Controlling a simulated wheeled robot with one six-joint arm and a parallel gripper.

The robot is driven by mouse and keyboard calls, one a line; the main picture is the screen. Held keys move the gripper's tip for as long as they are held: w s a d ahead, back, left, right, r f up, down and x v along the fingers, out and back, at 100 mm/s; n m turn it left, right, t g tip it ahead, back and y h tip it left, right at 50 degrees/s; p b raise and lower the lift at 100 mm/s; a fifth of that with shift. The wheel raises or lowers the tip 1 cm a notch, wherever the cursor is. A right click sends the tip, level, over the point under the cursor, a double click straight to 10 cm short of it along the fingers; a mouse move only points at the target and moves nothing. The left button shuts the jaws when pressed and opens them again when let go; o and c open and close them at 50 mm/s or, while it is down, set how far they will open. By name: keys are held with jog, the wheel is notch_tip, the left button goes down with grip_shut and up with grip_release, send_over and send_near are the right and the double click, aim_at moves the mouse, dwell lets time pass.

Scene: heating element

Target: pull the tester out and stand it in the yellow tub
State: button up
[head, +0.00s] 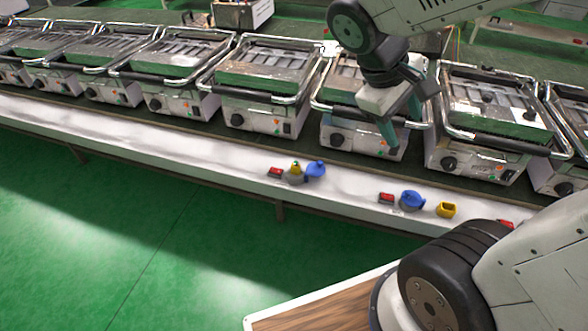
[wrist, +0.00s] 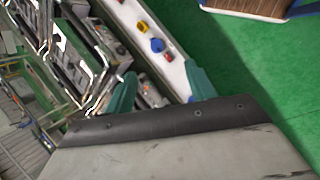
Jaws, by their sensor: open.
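The yellow tub (head: 446,210) sits on the white ledge at the right in the head view, beside a blue tub (head: 411,200). In the wrist view the yellow tub (wrist: 142,27) is near the top, apart from my fingers. A small yellow piece with a green top (head: 296,166), which may be the tester, stands upright in or on a grey holder (head: 295,179) further left; its lower part is hidden. My gripper (head: 408,118) is open and empty, in front of a grill and above the ledge. Its two teal fingers are spread in the wrist view (wrist: 162,88).
Another blue tub (head: 316,170) stands against the grey holder. Red switches (head: 275,173) (head: 386,198) lie along the white ledge (head: 170,136). A row of grills (head: 262,118) with metal handles stands behind it. Green floor is free in front; a wooden-topped surface (head: 330,305) is near.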

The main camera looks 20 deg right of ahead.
jog(key=w+d+f+n+h, duration=0.2)
jog(key=w+f+n+h, duration=0.3)
jog(key=w, duration=0.4)
jog(key=n+t+h, duration=0.1)
jog(key=n+t, duration=0.8)
jog(key=n, duration=0.4)
send_over(295, 166)
jog(key=s+d, duration=0.3)
jog(key=s, duration=0.3)
notch_tip(295, 166, down, 18)
jog(key=w+a+f+n+t+y, duration=0.1)
jog(key=a+f+n+t+y, duration=0.2)
jog(key=f, duration=0.4)
jog(key=w+a+f+n+y, duration=0.1)
jog(key=a+f+n, duration=0.3)
jog(key=f, duration=0.3)
jog(key=x, duration=0.4)
jog(key=d+x, duration=0.1)
jog(key=x, duration=0.1)
jog(key=shift+w+d+r, duration=0.1)
jog(key=shift+d+r, duration=0.05)
jog(key=shift+c, duration=0.2)
jog(key=c, duration=1)
